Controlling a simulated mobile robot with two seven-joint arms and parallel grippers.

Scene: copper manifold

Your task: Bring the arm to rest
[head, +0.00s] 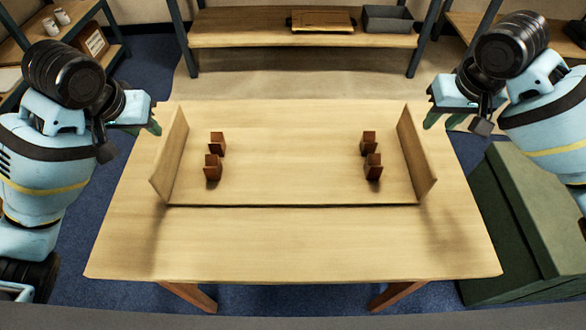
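My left gripper (153,122) is at the left, beside the far left corner of the wooden table, with its green fingertips near the left upright panel. My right gripper (440,121) is at the right, near the table's far right corner, with green fingers partly showing. Neither gripper touches anything that I can see. The finger gaps are too small and angled to read. The wooden table (300,245) carries a flat board (290,185) with a left upright panel (170,155) and a right upright panel (417,157). Small brown blocks stand in pairs at the left (213,167) and right (373,167).
A shelf (250,40) behind the table holds a wooden board (323,20) and a grey bin (388,18). A green box (520,220) stands on the floor at the right. The table's front and the middle of the board are clear.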

